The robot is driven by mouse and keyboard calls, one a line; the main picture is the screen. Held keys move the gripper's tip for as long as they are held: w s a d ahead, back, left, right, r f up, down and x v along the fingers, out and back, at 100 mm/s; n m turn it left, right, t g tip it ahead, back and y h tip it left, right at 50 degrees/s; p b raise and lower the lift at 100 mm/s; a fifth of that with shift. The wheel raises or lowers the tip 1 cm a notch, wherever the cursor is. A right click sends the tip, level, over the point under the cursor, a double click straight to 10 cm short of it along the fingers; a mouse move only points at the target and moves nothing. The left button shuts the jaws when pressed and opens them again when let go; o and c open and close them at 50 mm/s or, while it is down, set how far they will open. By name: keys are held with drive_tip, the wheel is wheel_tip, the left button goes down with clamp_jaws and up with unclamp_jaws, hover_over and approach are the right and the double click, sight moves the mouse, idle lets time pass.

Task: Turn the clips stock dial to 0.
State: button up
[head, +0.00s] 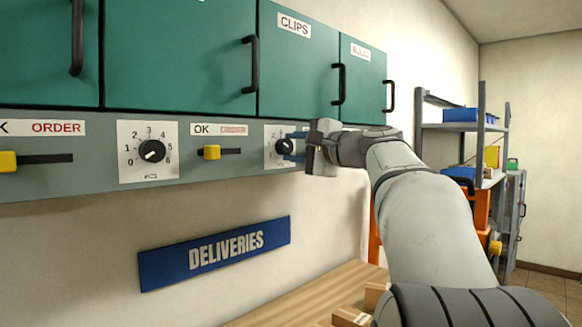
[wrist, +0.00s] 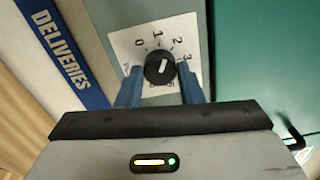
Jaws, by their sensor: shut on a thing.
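The clips stock dial (head: 283,147) is a black knob on a white numbered plate under the green CLIPS door, partly hidden by my gripper (head: 294,148) in the head view. In the wrist view the dial knob (wrist: 158,72) sits between the blue fingers of my gripper (wrist: 159,68), which is shut on it. The numbers 0, 1, 2 and 3 show around the knob; the lower part of the scale is hidden or blurred. The knob's short white mark points up and slightly right in the wrist view, seemingly between 1 and 2.
Another dial (head: 151,150) and a yellow slider (head: 211,152) are to the left on the same rail. Green cabinet doors (head: 180,50) with black handles hang above. A blue DELIVERIES sign (head: 215,253) is below, above a wooden surface (head: 290,300) with small boxes.

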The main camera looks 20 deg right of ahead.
drive_tip(key=n+b, duration=0.3)
drive_tip(key=f+n+b, duration=0.1)
drive_tip(key=n+b, duration=0.1)
drive_tip(key=n, duration=0.1)
drive_tip(key=shift+w+b, duration=0.1)
drive_tip(key=shift+b, duration=0.3)
drive_tip(key=n+b, duration=0.2)
drive_tip(key=n, duration=0.2)
drive_tip(key=shift+r+n+b, duration=0.15)
drive_tip(key=shift+n+b, duration=0.4)
drive_tip(key=shift+n, duration=0.25)
drive_tip(key=shift+r+n, duration=0.15)
drive_tip(key=shift+n, duration=0.15)
drive_tip(key=o, duration=1)
drive_tip(key=shift+r, duration=0.1)
drive_tip(key=shift+c, duration=0.2)
drive_tip(key=shift+s, duration=0.2)
drive_tip(key=b+v, duration=0.1)
drive_tip(key=v, duration=0.6)
drive_tip(key=shift+s+d, duration=0.2)
drive_tip(key=shift+s, duration=0.15)
